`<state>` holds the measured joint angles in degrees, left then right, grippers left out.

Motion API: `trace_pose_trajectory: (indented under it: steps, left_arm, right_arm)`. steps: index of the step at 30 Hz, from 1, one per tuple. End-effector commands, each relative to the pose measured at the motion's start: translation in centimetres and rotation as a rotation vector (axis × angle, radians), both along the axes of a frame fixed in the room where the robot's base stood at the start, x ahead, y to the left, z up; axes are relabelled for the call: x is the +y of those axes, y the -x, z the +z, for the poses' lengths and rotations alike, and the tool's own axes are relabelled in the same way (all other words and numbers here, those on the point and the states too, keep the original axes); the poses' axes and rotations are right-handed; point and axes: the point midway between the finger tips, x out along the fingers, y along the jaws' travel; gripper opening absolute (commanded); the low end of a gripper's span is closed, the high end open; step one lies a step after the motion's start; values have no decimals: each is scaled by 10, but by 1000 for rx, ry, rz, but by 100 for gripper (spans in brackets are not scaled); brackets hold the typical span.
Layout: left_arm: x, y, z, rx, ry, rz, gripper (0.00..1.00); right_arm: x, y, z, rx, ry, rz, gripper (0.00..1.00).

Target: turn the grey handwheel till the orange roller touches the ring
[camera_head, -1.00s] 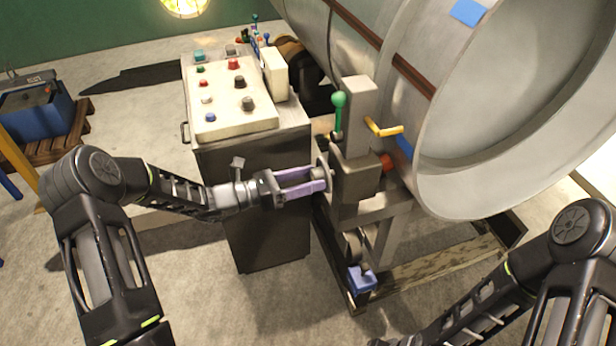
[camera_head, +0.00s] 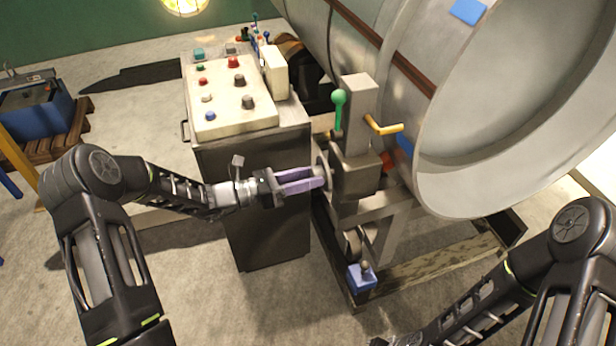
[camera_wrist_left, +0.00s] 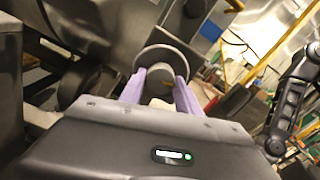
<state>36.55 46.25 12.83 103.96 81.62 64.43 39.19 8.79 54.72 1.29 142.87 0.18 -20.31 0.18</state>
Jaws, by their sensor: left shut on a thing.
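The grey handwheel (camera_head: 319,170) is a disc on the left side of the grey block of the column. My left gripper (camera_head: 318,178) has its purple fingers shut on the handwheel's hub. In the left wrist view the fingers (camera_wrist_left: 158,88) close around the hub, with the grey disc (camera_wrist_left: 150,54) beyond them. The orange roller (camera_head: 387,161) shows as a small red-orange patch right of the block, mostly hidden. It is close to the large steel ring (camera_head: 428,175) of the drum; I cannot tell whether they touch. My right gripper is out of view.
A control cabinet (camera_head: 255,215) with knobs stands left of the column, just behind my left gripper. A green-knobbed lever (camera_head: 338,98) and a yellow crank (camera_head: 385,127) stick out of the column. A blue pedal-like block (camera_head: 361,278) sits low in front.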

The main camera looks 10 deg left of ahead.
Motion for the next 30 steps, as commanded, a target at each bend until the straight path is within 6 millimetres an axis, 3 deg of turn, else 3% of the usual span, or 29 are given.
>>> trace_pose_trajectory:
  steps: [14,30]
  left_arm:
    - [1,0,-3,-82,-52,1,0]
    - [1,-1,-6,-455,-288,1,0]
  right_arm:
    - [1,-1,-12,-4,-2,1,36]
    - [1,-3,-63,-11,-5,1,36]
